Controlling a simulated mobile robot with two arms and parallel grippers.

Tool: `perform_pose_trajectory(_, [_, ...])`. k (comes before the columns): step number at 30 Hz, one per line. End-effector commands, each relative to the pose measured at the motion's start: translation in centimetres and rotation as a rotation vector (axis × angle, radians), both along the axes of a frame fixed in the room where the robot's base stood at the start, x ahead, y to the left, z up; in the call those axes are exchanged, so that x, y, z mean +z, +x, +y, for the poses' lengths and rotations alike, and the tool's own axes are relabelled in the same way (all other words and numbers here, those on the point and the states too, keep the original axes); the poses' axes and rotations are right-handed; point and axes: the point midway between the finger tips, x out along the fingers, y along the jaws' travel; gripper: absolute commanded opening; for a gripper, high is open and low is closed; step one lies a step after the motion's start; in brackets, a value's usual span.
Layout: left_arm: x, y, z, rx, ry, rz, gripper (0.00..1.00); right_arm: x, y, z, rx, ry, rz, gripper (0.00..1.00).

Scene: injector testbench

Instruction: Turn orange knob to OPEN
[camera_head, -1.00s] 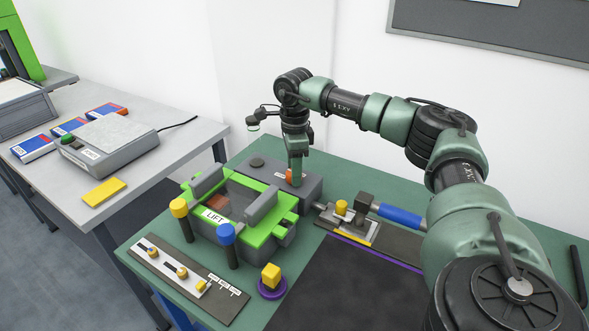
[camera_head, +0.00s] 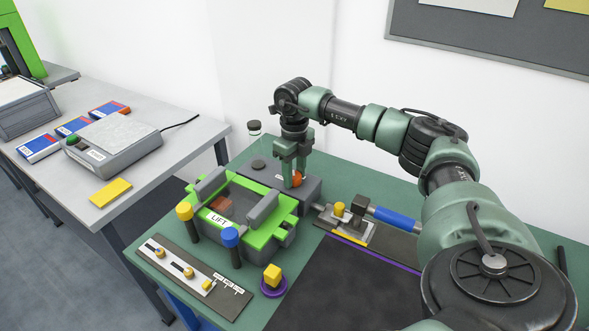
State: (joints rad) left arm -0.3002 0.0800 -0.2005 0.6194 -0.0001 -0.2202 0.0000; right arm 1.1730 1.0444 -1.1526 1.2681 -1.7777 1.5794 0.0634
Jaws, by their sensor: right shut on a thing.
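The orange knob (camera_head: 297,179) sits on top of the grey box (camera_head: 311,190) behind the green-framed fixture. My right gripper (camera_head: 293,181) reaches down from above and is shut on the orange knob, with its fingers on either side of it. The fingers hide part of the knob, and I cannot read any OPEN marking. My left gripper is not in view.
The green fixture marked LIFT (camera_head: 240,212) stands just in front. A yellow-topped post (camera_head: 184,212) and a blue-topped post (camera_head: 230,237) rise at its front. A clamp with a blue handle (camera_head: 393,218) lies to the right. A dark mat (camera_head: 350,288) is clear.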

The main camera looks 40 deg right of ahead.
Motion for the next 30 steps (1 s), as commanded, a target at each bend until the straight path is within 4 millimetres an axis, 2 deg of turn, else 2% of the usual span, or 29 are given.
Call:
perform_pose_trajectory(15, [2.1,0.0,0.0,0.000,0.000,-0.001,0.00,0.3,0.1,0.0,-0.446,-0.001,-0.005,0.00])
perform_pose_trajectory(21, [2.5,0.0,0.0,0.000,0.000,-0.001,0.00,0.3,0.2,0.0,-0.555,0.000,-0.007,0.00])
perform_pose_trajectory(30, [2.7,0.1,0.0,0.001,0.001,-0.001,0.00,0.2,0.2,0.0,-0.631,0.000,-0.008,0.00])
